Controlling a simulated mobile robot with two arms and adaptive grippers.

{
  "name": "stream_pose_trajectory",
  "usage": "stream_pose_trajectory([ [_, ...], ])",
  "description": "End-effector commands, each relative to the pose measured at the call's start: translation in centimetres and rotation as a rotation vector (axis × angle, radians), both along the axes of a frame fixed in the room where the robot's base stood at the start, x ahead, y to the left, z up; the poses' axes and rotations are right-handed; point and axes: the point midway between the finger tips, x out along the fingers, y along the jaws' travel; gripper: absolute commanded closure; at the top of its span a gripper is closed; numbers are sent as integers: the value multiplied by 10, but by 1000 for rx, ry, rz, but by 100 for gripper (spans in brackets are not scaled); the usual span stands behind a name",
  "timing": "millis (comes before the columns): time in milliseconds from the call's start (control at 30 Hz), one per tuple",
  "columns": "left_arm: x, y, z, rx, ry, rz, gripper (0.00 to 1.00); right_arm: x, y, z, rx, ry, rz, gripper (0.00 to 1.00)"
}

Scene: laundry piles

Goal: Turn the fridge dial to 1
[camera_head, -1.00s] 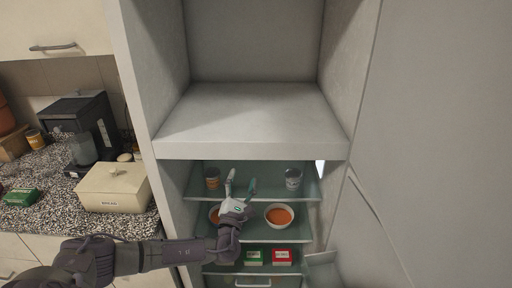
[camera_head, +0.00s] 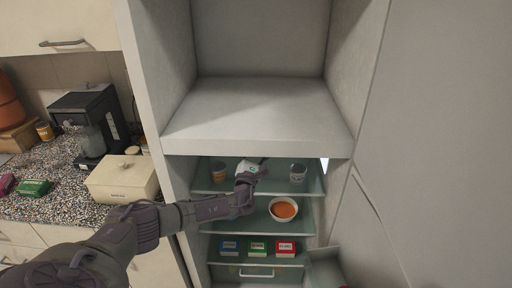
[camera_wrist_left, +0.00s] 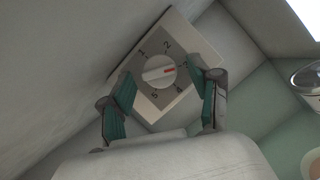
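The fridge dial (camera_wrist_left: 158,70) shows in the left wrist view as a round white knob on a grey plate with numbers around it. The dial is hidden there. My right gripper is not in view.
An orange cup (camera_head: 219,172) and a grey cup (camera_head: 297,173) flank my gripper. A soup bowl (camera_head: 284,209) sits on the shelf below, with small boxes (camera_head: 257,247) lower down. The counter with a cream box (camera_head: 122,178) is left; the fridge door (camera_head: 440,130) stands right.

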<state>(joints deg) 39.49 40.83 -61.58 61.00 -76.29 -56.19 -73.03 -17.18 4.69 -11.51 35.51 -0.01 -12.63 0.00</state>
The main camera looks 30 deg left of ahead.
Motion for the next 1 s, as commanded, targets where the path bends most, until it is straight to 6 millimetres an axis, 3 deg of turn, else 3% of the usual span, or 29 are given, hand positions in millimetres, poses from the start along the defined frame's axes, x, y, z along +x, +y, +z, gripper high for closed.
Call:
stream_pose_trajectory([
  [33,0,0,0,0,0,0,44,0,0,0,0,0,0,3],
  [367,0,0,0,1,0,0,97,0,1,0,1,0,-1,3],
  [667,0,0,-4,-37,-22,1,97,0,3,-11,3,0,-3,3],
  [1000,1,-2,-10,-235,-144,0,97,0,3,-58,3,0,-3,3],
])
